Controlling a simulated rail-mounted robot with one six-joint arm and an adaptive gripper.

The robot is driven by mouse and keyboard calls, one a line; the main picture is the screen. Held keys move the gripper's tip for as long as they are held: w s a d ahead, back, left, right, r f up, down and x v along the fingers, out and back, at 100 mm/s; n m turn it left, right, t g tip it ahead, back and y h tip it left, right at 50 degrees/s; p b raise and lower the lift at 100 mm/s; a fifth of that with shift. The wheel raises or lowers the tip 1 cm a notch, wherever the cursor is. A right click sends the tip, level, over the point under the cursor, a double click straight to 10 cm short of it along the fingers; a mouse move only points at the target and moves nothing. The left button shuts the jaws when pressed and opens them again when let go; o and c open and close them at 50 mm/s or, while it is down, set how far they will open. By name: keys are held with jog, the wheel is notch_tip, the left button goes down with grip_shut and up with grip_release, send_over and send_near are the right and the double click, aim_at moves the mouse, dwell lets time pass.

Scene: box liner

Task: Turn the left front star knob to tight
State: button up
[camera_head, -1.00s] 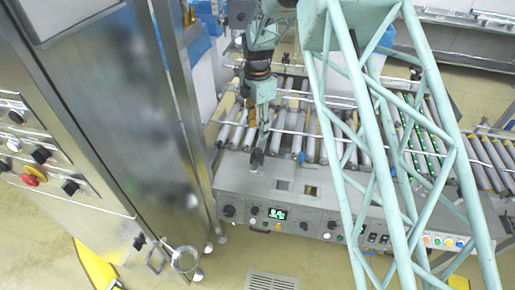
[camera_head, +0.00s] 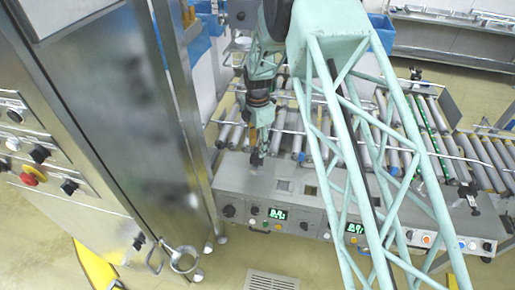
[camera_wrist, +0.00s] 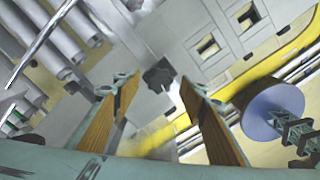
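The left front star knob (camera_head: 256,159) is dark and sits on the top of the grey panel housing, at its left part in the head view. In the wrist view the dark star knob (camera_wrist: 159,76) shows near the middle, on a pale plate. My gripper (camera_head: 259,146) points down just above the knob in the head view. In the wrist view my gripper (camera_wrist: 160,90) is open, with wood-coloured fingers on either side of the knob and a gap to each. I cannot tell which way the knob is turned.
A roller conveyor (camera_head: 300,128) with thin rails runs behind the housing. The control panel (camera_head: 320,224) carries knobs, lit displays and coloured buttons. A tall steel cabinet (camera_head: 125,110) stands close at left. Another dark knob (camera_head: 469,192) sits on the housing at right.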

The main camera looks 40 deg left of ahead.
jog(key=shift+f, duration=0.55)
jog(key=shift+c, duration=0.9)
jog(key=c, duration=0.7)
